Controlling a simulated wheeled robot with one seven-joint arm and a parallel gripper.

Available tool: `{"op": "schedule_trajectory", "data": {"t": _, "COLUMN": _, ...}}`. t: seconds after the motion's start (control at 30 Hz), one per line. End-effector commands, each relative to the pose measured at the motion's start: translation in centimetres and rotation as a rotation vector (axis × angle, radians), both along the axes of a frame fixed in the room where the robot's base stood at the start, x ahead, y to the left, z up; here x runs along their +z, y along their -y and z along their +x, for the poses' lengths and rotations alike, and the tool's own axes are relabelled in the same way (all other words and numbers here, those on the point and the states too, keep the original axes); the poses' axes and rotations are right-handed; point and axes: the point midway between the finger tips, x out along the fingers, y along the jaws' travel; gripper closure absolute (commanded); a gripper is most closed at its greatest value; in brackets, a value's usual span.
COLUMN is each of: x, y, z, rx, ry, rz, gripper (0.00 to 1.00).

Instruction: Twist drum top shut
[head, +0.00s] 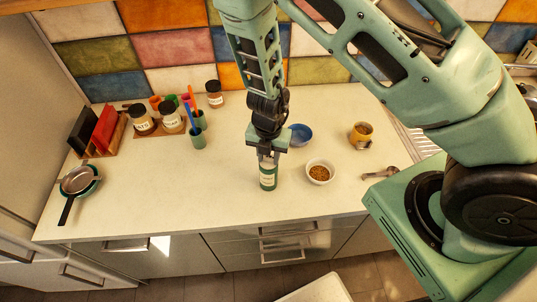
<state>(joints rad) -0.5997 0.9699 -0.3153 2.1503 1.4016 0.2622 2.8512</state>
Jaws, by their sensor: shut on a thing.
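A small green drum (268,179) with a pale label stands upright on the white countertop (190,205), near the middle of its front part. My gripper (268,158) points straight down over the drum and is shut on its top. The jaws hide most of the top, so I cannot tell how far it is turned.
Close right of the drum is a white bowl (320,171) of brown bits; a blue bowl (300,134) is behind. A yellow mug (361,135) stands farther right.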

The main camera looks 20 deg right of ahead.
Motion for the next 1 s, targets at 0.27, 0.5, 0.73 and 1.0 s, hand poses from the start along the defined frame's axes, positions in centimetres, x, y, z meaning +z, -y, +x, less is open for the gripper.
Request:
{"op": "schedule_trajectory", "data": {"t": 0.27, "x": -0.02, "y": -0.03, "z": -0.01, "rx": -0.022, "ry": -0.001, "rz": 0.001, "gripper": 0.89}}
{"op": "schedule_trajectory", "data": {"t": 0.5, "x": 0.12, "y": -0.03, "z": 0.0, "rx": -0.02, "ry": 0.0, "rz": 0.0, "gripper": 0.89}}
{"op": "schedule_trajectory", "data": {"t": 0.73, "x": 0.22, "y": -0.01, "z": 0.0, "rx": -0.02, "ry": 0.0, "rz": 0.0, "gripper": 0.89}}
{"op": "schedule_trajectory", "data": {"t": 1.0, "x": 0.22, "y": -0.01, "z": 0.01, "rx": -0.02, "ry": 0.0, "rz": 0.0, "gripper": 0.43}}
